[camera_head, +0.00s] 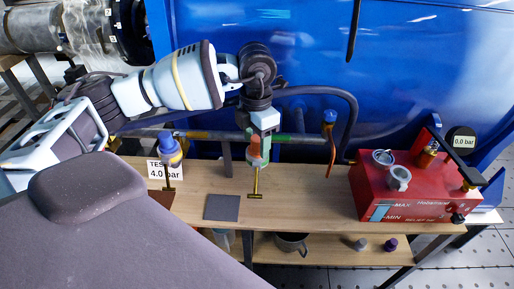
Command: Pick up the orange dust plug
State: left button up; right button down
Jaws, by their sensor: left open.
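The orange dust plug (254,149) shows as a small orange piece with green around it, above the middle of the wooden bench. A brass T-shaped piece (256,186) hangs just below it. My left gripper (263,135) points down from the end of my white and dark arm, open and right at the plug's upper end. The overlap hides whether the fingers are around the plug or only in front of it, and whether they touch it. My right gripper is not in view.
A blue cap (168,143) is left of the plug, near a "TEST 4.0 bar" label (160,170). Another blue cap (330,116) is to the right. A red pump unit (400,196) stands at the bench's right end. A dark flat pad (222,207) lies on the bench (300,195).

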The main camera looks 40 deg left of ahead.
aim_at(257, 138)
pick_arm(q)
jog(key=shift+f, duration=0.1)
jog(key=c, duration=0.8)
jog(key=shift+o, duration=0.2)
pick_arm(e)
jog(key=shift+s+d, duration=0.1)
pick_arm(q)
jog(key=shift+r, duration=0.75)
notch_tip(257, 138, up, 2)
jog(key=shift+r, duration=0.1)
jog(key=s+d, duration=0.3)
jog(key=d, duration=0.4)
jog(key=s+d+r+b, duration=0.1)
jog(key=s+d, duration=0.2)
jog(key=d, duration=0.5)
jog(key=shift+r, duration=0.15)
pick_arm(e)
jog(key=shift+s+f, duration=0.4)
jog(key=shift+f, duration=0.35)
